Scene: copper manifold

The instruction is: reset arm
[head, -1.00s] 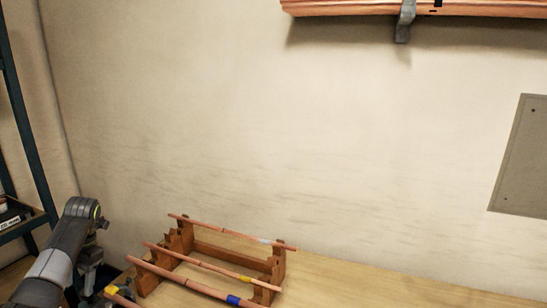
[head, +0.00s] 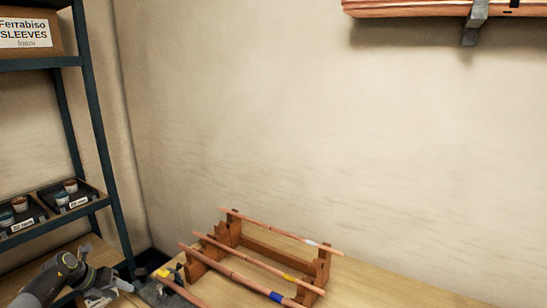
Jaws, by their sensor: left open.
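My left gripper (head: 112,284) is at the lower left, by the left end of the workbench; it is open, with nothing seen between its fingers. It is apart from the wooden rack (head: 290,251), which stands to its right. Three copper pipes lie across the rack: the back one (head: 270,229) has a pale band, the middle one (head: 240,255) a yellow band, and the front one (head: 225,268) a blue band. Another copper piece (head: 183,291) with a yellow part lies left of the rack, cut off by the frame's bottom. My right gripper is not in view.
A dark metal shelf (head: 98,130) stands at the left with a labelled carton (head: 25,35) on top and small trays (head: 70,197) of fittings below. Copper stock (head: 410,8) rests on a wall bracket (head: 474,22) at the upper right. The bench (head: 380,290) right of the rack is clear.

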